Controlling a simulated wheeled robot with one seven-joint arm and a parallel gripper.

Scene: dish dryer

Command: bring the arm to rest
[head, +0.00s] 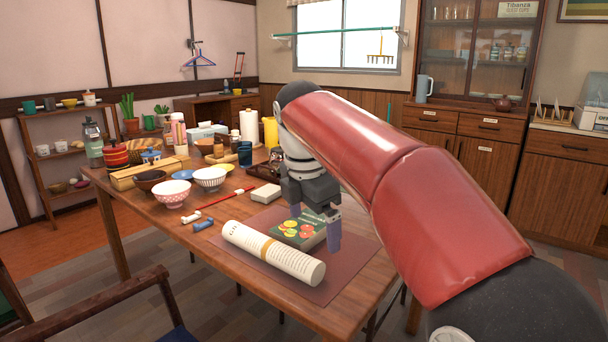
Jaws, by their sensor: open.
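My gripper (316,228) is open and points down over the right end of the wooden table (350,302). Its fingers are above or beside a dark green box with red and yellow fruit pictures (290,232); I cannot tell whether they touch it. My red arm reaches in from the lower right and hides part of the table's far right side.
A rolled paper (272,252) lies on a brown mat (335,276) in front of the box. Bowls (172,193), chopsticks (220,198) and many jars crowd the table's left and back. A chair (95,305) stands in front. Cabinets (470,135) line the right wall.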

